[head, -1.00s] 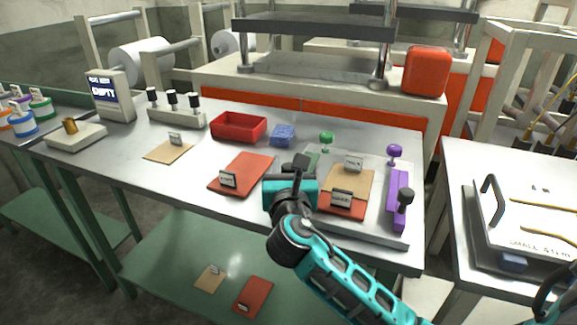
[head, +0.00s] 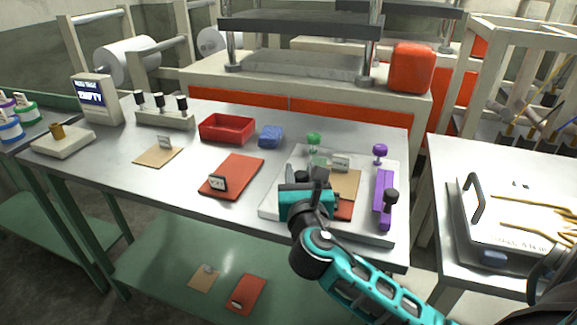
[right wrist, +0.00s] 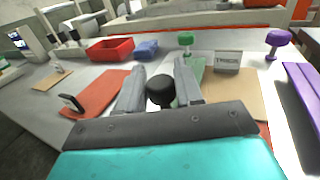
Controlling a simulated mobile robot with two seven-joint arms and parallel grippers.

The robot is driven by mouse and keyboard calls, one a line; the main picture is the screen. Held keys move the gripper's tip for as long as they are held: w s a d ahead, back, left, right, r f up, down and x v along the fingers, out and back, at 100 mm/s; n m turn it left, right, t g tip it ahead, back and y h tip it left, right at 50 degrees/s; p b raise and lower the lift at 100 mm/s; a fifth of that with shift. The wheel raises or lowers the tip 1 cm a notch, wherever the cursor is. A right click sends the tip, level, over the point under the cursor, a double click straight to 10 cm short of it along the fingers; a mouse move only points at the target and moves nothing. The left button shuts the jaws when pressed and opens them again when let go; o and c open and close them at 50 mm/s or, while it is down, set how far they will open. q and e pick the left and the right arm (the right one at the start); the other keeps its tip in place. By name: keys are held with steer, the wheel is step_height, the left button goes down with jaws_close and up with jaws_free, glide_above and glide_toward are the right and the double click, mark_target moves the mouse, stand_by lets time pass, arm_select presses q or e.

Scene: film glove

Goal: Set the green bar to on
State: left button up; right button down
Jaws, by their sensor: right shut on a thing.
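The green bar (head: 318,160) lies on the pale board (head: 270,203), mostly hidden behind my right gripper in the head view. A green knob (head: 314,138) stands at its far end; bar (right wrist: 198,66) and knob (right wrist: 185,39) also show in the right wrist view. My right gripper (head: 320,174) is at the bar's near end. In the right wrist view its two fingers are shut on a round black knob (right wrist: 160,90). The bar's lower part is hidden. My left gripper is not in view.
A purple bar (head: 384,190) with a black handle lies at the board's right, a purple knob (head: 380,150) behind it. Tan and red sheets with small signs lie between. A red tray (head: 227,128), blue block (head: 271,136) and red sheet (head: 232,176) lie left.

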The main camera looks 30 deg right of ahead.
steer(key=c, duration=1.1)
jaws_free()
steer(key=shift+o, duration=1.3)
steer(key=shift+s, duration=0.1)
steer(key=v, duration=1.2)
steer(key=shift+s+a, duration=0.2)
steer(key=shift+s, duration=0.1)
